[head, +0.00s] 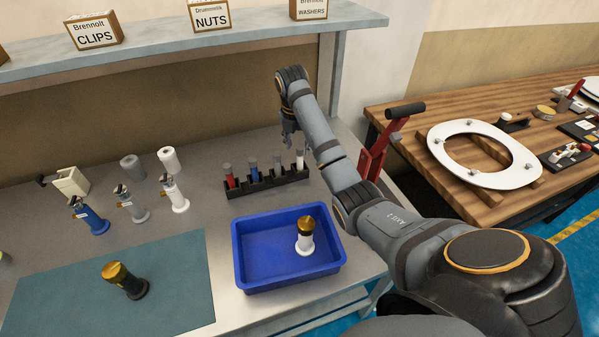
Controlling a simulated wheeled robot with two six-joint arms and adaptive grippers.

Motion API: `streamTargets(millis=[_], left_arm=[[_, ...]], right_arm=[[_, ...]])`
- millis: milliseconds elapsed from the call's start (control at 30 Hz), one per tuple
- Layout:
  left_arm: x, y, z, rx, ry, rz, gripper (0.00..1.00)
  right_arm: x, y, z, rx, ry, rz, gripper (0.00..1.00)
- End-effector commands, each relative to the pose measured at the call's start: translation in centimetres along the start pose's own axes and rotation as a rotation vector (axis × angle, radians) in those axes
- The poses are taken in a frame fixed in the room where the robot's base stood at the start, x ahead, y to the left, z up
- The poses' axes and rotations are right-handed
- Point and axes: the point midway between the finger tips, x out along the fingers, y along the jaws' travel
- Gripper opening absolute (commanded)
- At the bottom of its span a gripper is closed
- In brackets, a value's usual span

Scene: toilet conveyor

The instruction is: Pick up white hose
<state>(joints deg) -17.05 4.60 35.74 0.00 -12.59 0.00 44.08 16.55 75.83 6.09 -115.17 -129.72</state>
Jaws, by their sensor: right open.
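A black rack (268,183) on the grey workbench holds several upright hoses with grey tops. The white hose (300,161) stands at the rack's right end. My right gripper (289,142) is open and points down, just above and behind the right part of the rack. It looks empty, and its fingertips are small and partly lost against the hoses. I cannot tell whether they touch anything. My left gripper is not in this view.
A blue tray (240,262) in front of the rack holds a white, gold-topped part (305,236). A dark, gold-topped part (124,280) stands on the green mat (185,295). Spray-bottle-like items (173,195) stand left of the rack. A shelf (150,50) overhangs behind.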

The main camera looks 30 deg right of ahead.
Motion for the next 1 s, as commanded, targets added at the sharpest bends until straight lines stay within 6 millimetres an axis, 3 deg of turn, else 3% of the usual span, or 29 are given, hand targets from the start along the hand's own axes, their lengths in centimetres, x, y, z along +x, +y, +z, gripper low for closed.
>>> streamTargets(millis=[167,367,433,700,1000], left_arm=[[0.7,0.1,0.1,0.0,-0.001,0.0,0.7],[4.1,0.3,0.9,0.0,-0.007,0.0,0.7],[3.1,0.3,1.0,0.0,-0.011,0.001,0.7],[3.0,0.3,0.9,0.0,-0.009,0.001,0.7],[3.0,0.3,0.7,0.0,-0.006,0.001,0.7]], right_arm=[[0.6,0.0,0.0,0.0,-0.001,0.0,0.51],[3.8,-0.1,-0.1,0.0,-0.001,0.001,0.51],[4.1,-0.2,0.0,0.0,0.001,-0.002,0.51],[4.9,-0.1,0.1,0.0,-0.001,0.001,0.51],[4.9,-0.1,0.1,0.0,-0.001,0.001,0.1]])
